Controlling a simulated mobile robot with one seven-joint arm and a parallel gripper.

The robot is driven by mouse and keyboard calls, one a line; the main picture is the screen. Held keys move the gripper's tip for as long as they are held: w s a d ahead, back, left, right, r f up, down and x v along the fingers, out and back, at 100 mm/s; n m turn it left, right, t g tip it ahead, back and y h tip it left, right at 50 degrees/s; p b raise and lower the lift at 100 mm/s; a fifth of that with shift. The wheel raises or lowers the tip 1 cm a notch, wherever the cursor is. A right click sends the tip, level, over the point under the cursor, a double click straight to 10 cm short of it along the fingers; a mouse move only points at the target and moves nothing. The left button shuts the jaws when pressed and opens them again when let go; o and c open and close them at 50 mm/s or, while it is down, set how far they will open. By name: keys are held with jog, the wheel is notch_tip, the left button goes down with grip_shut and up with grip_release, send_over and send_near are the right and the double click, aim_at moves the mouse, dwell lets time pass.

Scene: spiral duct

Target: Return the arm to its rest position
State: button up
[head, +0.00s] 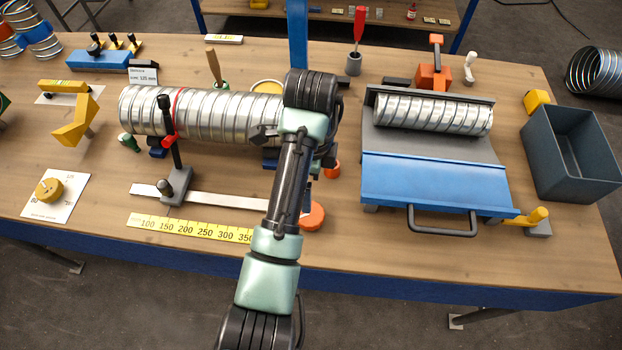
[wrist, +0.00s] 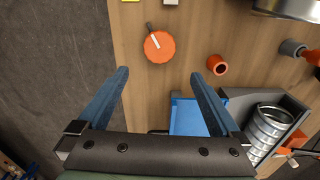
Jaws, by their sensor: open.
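My gripper (wrist: 160,73) is open in the wrist view, with its two blue fingers wide apart and nothing between them. It hangs above the front part of the workbench, close to an orange disc (wrist: 158,47), and the table edge and floor lie to its left there. In the head view my arm (head: 290,180) rises from the bottom centre, reaches over the bench and bends at a dark joint near the right end of a large spiral duct (head: 225,113). The fingers cannot be made out in the head view.
A blue-lidded fixture (head: 435,183) holding a shorter duct (head: 430,114) stands right of my arm, with a grey bin (head: 570,150) beyond. A black upright clamp (head: 172,150), a steel strip (head: 225,199) and a yellow ruler (head: 190,229) lie left. Bare wood shows along the front.

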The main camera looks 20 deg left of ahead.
dwell(0.3)
jog(key=w+d+r+n+t, duration=0.35)
jog(key=w+r+t, duration=0.35)
jog(key=w+r, duration=0.3)
jog(key=w+d+r+n+t, duration=0.2)
jog(key=d+r+t, duration=0.15)
jog(key=r, duration=0.55)
jog(key=w+d+r+n+t, duration=0.2)
jog(key=r+t, duration=0.2)
jog(key=r, duration=0.5)
jog(key=s+d+r+n+t+b, duration=0.1)
jog(key=s+d+r+n+t, duration=0.15)
jog(key=r, duration=0.65)
jog(key=s+d+r+n+t, duration=0.1)
jog(key=s+r+t, duration=0.3)
jog(key=r, duration=0.4)
jog(key=s+d+r+n+t, duration=0.1)
jog(key=s+r+n+t, duration=0.3)
jog(key=s+r, duration=0.8)
jog(key=shift+s+d+n+t, duration=0.25)
jog(key=shift+s+t, duration=0.3)
jog(key=shift+t, duration=0.65)
